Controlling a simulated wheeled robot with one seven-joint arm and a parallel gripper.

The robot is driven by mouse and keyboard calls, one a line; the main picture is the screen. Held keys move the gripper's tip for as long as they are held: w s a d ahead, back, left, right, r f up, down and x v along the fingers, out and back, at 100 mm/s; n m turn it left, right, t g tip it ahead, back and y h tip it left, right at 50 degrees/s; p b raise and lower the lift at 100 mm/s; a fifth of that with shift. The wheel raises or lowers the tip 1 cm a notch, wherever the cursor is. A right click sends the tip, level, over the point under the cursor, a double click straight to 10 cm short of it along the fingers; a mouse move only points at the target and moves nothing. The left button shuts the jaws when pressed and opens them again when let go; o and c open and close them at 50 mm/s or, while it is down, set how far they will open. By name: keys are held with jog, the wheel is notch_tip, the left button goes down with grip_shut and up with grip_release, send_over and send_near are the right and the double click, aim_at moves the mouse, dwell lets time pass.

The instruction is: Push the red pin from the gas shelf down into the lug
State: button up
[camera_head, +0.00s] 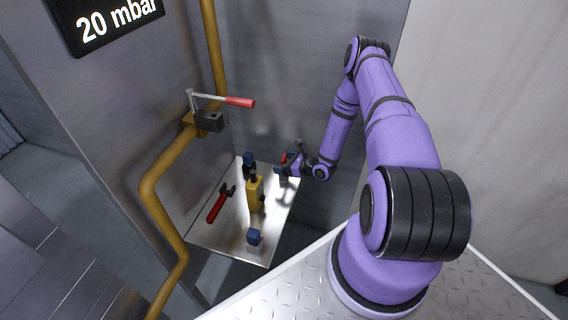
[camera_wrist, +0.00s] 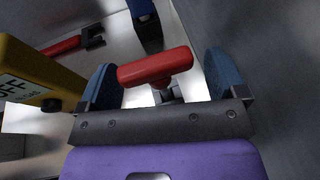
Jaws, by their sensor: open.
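The red pin (camera_wrist: 155,67) has a red T-shaped handle and shows between the two blue-padded fingers of my gripper (camera_wrist: 163,75) in the wrist view. The fingers are open, one on each side of the pin; I cannot tell whether either touches it. A grey metal part (camera_wrist: 172,94) shows partly under the handle; I cannot tell whether it is the pin's shaft or the lug. In the head view my gripper (camera_head: 290,165) is over the back right of the metal shelf (camera_head: 228,232), with a bit of the red pin (camera_head: 284,157) at it.
A yellow block (camera_head: 255,194) stands mid-shelf, left of my gripper in the wrist view (camera_wrist: 35,82). A red-handled tool (camera_head: 216,206) lies left of it. Blue pieces stand at the back (camera_head: 249,160) and front (camera_head: 254,237). A yellow pipe (camera_head: 160,215) with a red-handled lever (camera_head: 238,102) runs left.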

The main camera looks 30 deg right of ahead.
jog(key=c, duration=1)
jog(key=shift+c, duration=0.2)
